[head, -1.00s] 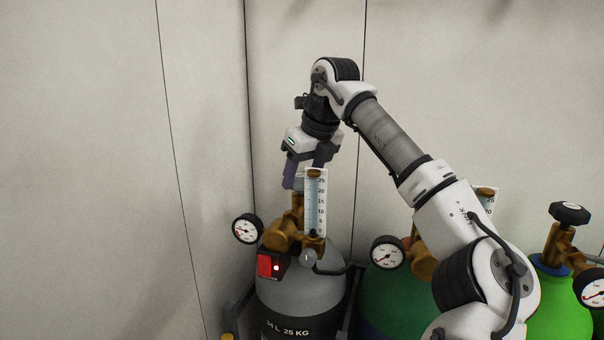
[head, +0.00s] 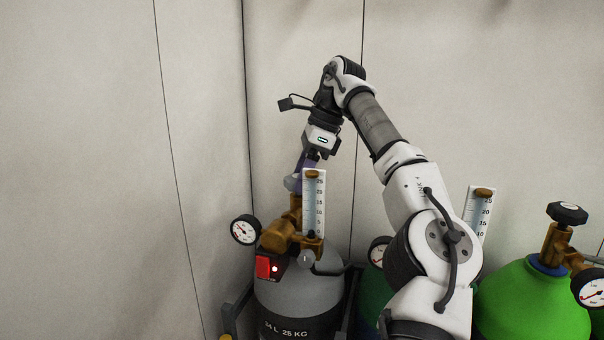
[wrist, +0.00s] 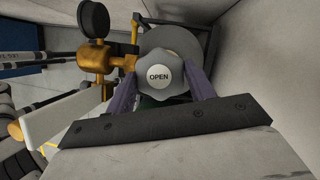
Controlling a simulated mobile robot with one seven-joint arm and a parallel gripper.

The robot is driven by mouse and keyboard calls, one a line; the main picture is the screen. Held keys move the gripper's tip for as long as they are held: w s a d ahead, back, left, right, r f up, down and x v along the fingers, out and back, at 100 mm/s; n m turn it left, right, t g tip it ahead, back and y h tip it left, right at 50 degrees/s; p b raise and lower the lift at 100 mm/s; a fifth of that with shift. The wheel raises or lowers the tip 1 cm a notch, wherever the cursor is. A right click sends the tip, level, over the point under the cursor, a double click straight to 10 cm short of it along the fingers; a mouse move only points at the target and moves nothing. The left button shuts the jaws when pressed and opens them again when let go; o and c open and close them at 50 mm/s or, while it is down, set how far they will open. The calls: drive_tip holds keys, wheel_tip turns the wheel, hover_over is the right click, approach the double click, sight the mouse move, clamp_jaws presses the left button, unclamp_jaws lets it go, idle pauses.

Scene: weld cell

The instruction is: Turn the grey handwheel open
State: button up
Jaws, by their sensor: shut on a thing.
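The grey handwheel (wrist: 159,76), marked OPEN on its face, sits on top of the grey cylinder's brass valve. In the wrist view it lies between the two purple fingers of my gripper (wrist: 161,88), which is shut on it. In the head view only a part of the handwheel (head: 292,183) shows, left of the white flow scale, with my gripper (head: 301,172) coming down on it from above. The grey cylinder (head: 300,292) stands upright below, with "34 L 25 KG" on its dark band. The scale and my gripper hide much of the handwheel there.
A pressure gauge (head: 245,230) sticks out left of the valve, above a red switch box (head: 264,267). The flow scale (head: 314,203) stands close beside my gripper. Green cylinders (head: 532,300) with gauges stand to the right, partly behind my arm. A wall is close behind.

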drive_tip(key=shift+w+r+n+g, duration=0.1)
drive_tip(key=shift+n+g, duration=0.4)
drive_tip(key=shift+n, duration=0.9)
drive_tip(key=shift+n+h, duration=0.3)
drive_tip(key=shift+n, duration=0.2)
drive_tip(key=o, duration=1)
drive_tip(key=shift+m, duration=0.9)
